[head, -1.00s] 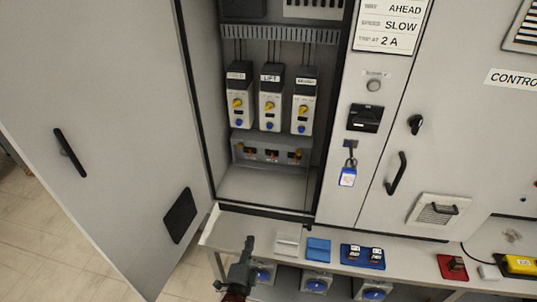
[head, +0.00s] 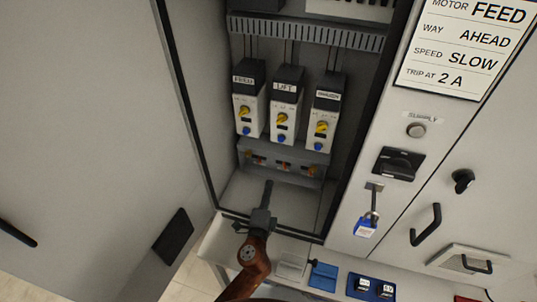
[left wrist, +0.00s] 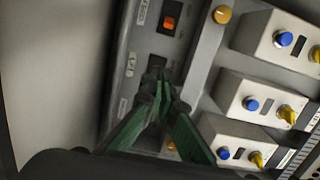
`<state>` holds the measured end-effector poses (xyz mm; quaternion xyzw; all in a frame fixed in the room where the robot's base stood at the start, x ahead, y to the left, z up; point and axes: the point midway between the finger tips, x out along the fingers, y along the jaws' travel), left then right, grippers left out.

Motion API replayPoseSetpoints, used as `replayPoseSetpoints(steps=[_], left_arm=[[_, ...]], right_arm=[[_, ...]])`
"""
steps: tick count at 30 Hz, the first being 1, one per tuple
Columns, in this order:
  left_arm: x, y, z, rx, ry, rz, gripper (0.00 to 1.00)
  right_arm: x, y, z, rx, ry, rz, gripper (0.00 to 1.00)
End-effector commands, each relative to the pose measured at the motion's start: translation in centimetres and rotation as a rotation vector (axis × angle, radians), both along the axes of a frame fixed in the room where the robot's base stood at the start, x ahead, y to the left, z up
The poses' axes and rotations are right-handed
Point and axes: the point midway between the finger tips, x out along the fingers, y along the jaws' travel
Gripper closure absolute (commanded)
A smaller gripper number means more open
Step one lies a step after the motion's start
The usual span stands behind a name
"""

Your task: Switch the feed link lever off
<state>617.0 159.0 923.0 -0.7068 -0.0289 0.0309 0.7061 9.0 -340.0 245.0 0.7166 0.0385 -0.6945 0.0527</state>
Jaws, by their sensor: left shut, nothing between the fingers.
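The grey link strip (head: 281,178) runs below three drives in the open cabinet. Its feed link lever (head: 257,160) is the left one, small and partly shadowed in the head view. In the left wrist view I take the orange lever (left wrist: 170,22) at the top to be it, in a dark slot beside a small label. My left gripper (head: 267,184) reaches into the cabinet below the strip. In the left wrist view its green fingers (left wrist: 160,80) are shut and empty, in front of the middle slot (left wrist: 157,63). Whether they touch it is unclear. My right gripper is not in view.
The feed drive (head: 249,105), lift drive (head: 285,108) and a third drive (head: 323,115) stand above the strip. The open door (head: 110,130) is at left. A blue padlock (head: 366,227) hangs at right. The cabinet floor (head: 240,190) is clear around my arm.

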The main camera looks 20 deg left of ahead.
Motion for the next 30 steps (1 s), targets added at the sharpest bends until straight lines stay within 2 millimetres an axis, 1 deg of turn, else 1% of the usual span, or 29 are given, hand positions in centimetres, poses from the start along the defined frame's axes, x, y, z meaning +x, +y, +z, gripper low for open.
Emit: replayPoseSetpoints(steps=[12,16,20,30], left_arm=[[0.2,-0.4,0.1,0.001,-0.001,-0.006,1.0],[1.0,-0.3,0.1,0.002,-0.003,-0.005,1.0],[3.0,0.0,0.2,0.003,-0.003,-0.003,1.0],[9.9,0.7,0.0,0.003,-0.002,-0.001,1.0]], right_arm=[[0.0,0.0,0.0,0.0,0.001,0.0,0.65],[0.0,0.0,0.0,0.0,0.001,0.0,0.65],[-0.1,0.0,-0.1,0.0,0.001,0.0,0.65],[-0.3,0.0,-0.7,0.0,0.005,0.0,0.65]])
